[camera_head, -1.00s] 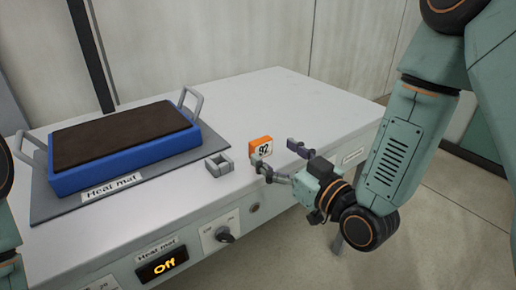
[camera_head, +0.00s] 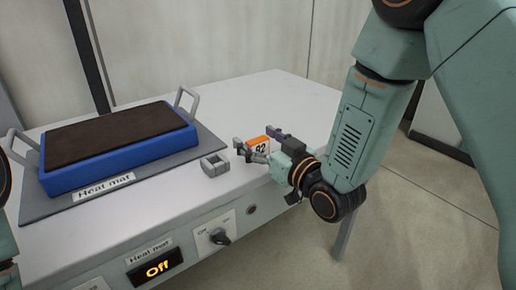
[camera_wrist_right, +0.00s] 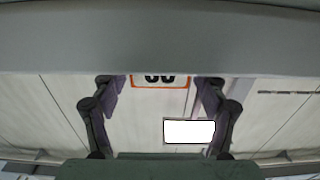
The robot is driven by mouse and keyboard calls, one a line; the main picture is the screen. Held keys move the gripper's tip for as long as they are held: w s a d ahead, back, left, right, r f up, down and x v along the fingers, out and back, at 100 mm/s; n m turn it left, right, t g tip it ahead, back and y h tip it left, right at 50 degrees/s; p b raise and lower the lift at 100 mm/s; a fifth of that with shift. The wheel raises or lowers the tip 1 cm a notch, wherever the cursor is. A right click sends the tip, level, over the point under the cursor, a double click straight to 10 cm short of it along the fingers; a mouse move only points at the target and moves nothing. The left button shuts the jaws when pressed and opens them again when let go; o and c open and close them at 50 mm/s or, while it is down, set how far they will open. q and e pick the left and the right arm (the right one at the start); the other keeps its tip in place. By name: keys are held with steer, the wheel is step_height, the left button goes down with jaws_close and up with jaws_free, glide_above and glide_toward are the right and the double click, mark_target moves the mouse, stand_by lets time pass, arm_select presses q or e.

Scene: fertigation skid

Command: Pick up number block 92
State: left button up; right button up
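Number block 92 (camera_head: 258,143) is a small orange block with a white face and dark digits. It stands upright on the white bench top (camera_head: 300,105) near its front right. My right gripper (camera_head: 256,139) is open, with one finger on each side of the block. In the right wrist view, part of the block (camera_wrist_right: 160,81) shows between the spread fingers (camera_wrist_right: 158,97), with a gap on each side; a grey band cuts off the rest. My left gripper is not in view.
A small grey square holder (camera_head: 215,165) stands just left of the block. Further left, a blue tray with a dark surface (camera_head: 62,179) sits on a grey mat (camera_head: 205,141). A knob (camera_head: 219,236) and a display reading Off (camera_head: 155,268) are on the bench front.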

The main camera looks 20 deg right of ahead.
steer(key=shift+w+f, duration=0.1)
steer(key=shift+c, duration=1.4)
steer(key=c, duration=0.7)
steer(key=shift+o, duration=0.2)
